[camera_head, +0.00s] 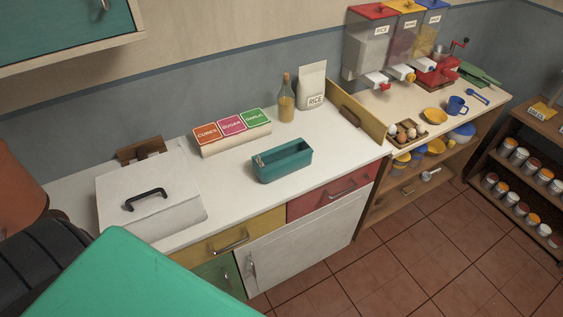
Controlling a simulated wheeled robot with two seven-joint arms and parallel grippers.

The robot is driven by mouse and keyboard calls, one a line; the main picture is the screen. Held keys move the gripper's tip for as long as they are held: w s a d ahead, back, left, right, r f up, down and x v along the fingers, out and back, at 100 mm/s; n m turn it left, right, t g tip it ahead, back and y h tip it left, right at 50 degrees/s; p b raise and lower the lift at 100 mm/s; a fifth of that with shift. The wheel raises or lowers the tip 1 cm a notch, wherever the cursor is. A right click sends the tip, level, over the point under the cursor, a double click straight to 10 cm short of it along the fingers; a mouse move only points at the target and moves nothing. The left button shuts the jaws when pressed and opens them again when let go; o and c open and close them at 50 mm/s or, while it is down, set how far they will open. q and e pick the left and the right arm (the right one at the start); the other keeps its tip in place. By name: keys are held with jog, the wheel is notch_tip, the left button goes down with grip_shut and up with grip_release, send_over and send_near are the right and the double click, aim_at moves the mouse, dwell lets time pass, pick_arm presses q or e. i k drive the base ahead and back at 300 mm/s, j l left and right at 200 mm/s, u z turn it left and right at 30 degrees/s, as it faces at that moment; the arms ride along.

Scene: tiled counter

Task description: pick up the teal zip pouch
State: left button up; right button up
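A teal, long, box-shaped thing (283,163) lies on the white counter, right of the middle of its top. It looks like an open-topped holder with a small metal piece at its left end, and it is the only teal thing lying on the counter. I cannot tell for sure whether it is the zip pouch. Neither of my grippers can be made out, and nothing touches this teal thing. A large green surface fills the lower left foreground, very close to the camera; I cannot tell what it is.
Behind the teal thing stand a three-label box (234,134), a bottle (286,103) and a rice bag (312,87). A white lidded box (150,190) stands at the left. An egg tray (405,134) and dispensers (370,45) are farther right. The counter's front strip is clear.

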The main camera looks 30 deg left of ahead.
aim_at(283, 160)
jog(key=i+l, duration=0.25)
jog(key=i, duration=0.2)
jog(key=i+l, duration=0.25)
jog(key=i, duration=0.25)
jog(key=i+u, duration=0.1)
jog(key=u, duration=0.35)
jog(key=i+l+u, duration=0.1)
jog(key=u, duration=0.4)
jog(key=l+u, duration=0.2)
jog(key=u, duration=0.25)
jog(key=i, duration=0.05)
